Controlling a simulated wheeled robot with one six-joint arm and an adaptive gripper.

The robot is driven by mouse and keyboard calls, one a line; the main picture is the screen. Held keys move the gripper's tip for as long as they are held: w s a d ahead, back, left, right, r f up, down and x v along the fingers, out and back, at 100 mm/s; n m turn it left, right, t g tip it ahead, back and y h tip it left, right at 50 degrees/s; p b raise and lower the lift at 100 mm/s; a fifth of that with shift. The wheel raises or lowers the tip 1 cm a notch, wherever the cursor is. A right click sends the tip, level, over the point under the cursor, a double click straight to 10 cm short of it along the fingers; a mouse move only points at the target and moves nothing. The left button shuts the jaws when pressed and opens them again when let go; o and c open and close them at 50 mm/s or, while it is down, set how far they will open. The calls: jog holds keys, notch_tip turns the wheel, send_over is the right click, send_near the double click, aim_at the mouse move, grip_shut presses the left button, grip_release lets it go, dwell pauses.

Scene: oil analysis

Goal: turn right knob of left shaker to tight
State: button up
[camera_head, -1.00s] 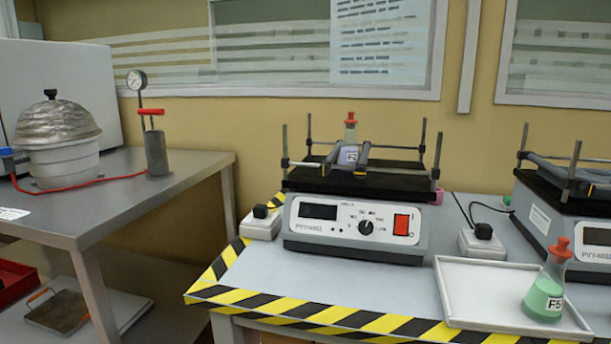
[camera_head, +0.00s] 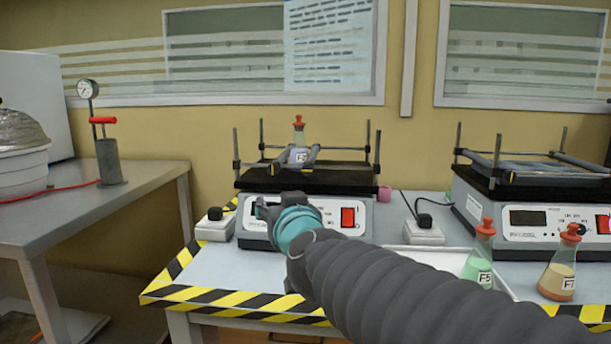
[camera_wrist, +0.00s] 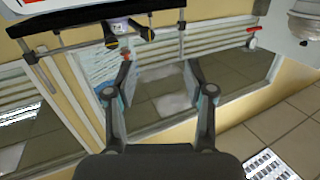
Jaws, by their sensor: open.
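The left shaker (camera_head: 250,243) stands on the striped table, with a black platform on top. A red-stoppered flask (camera_head: 298,133) stands upright on it between two grey clamp knobs, the left knob (camera_head: 278,165) and the right knob (camera_head: 312,154). In the wrist view the shaker is tilted at top left; two dark knobs with yellow marks show there, probably the right knob (camera_wrist: 110,40) and left knob (camera_wrist: 147,33). My gripper (camera_wrist: 158,77) is open and empty, apart from both knobs. In the head view my arm hides part of the shaker's front panel.
A second shaker (camera_head: 525,235) stands at right. A white tray (camera_head: 508,287) lies before it, with a green flask (camera_head: 478,265) and an orange-bottomed flask (camera_head: 558,270) nearby. A power block (camera_head: 215,227) is left of the left shaker. A pump with gauge (camera_head: 108,160) stands on the side table.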

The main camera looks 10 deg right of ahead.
aim_at(307, 169)
jog(key=w+d+m+h, duration=0.1)
jog(key=w+d+h, duration=0.1)
jog(key=w, duration=0.3)
jog(key=w+d+r+m+h+b, duration=0.1)
jog(key=w+d+h, duration=0.1)
jog(key=w, duration=0.4)
jog(key=w+d+m+h+b, duration=0.1)
jog(key=w+d+m+h, duration=0.1)
jog(key=w+d+h, duration=0.1)
jog(key=shift+r+x, duration=0.15)
jog(key=shift+x, duration=0.6)
jog(key=shift+r+x, duration=0.2)
jog(key=shift+x, duration=0.55)
jog(key=shift+d, duration=0.15)
jog(key=shift+s, duration=0.1)
grip_shut()
